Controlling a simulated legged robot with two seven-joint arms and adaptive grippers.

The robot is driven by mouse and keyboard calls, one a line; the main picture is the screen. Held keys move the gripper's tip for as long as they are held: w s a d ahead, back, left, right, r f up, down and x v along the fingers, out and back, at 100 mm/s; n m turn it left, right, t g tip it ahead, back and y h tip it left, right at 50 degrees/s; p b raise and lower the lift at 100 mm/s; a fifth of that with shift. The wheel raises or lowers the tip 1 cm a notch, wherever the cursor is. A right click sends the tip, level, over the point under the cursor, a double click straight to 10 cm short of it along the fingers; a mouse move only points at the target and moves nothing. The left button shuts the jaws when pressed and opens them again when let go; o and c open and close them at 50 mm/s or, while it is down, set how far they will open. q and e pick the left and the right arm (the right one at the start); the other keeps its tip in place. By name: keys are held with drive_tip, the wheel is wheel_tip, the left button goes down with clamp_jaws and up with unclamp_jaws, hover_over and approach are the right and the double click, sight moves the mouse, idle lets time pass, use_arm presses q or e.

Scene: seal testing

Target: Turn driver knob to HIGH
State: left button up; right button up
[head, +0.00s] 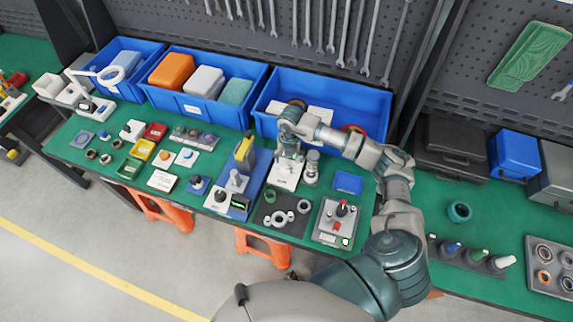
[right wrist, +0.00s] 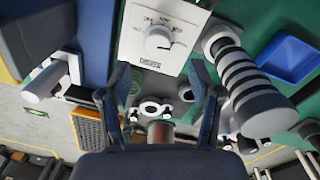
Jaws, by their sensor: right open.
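The white driver panel (right wrist: 140,50) lies below my right gripper in the right wrist view, and its white plate shows in the head view (head: 284,182). Its round white knob (right wrist: 158,37) has printed marks around it that are too small to read, so its setting cannot be told. My right gripper (right wrist: 160,88) is open, with one dark finger on each side and nothing between the tips. The fingertips stand just short of the panel's lower edge in that view, apart from the knob. In the head view the right gripper (head: 289,150) hides part of the panel. My left gripper is not in view.
A black-and-white ringed cylinder (right wrist: 247,85) stands close to the right finger. A blue tray (right wrist: 290,58) lies beyond it.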

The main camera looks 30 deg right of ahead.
sight(285, 170)
drive_tip(key=shift+s+a+r, duration=0.1)
drive_tip(key=shift+a+r, duration=0.15)
drive_tip(key=shift+r, duration=0.65)
drive_tip(key=shift+a+r, duration=0.25)
drive_tip(key=shift+r, duration=0.7)
drive_tip(key=shift+s+a+r, duration=0.1)
drive_tip(key=shift+a+r, duration=0.15)
drive_tip(key=shift+r, duration=0.65)
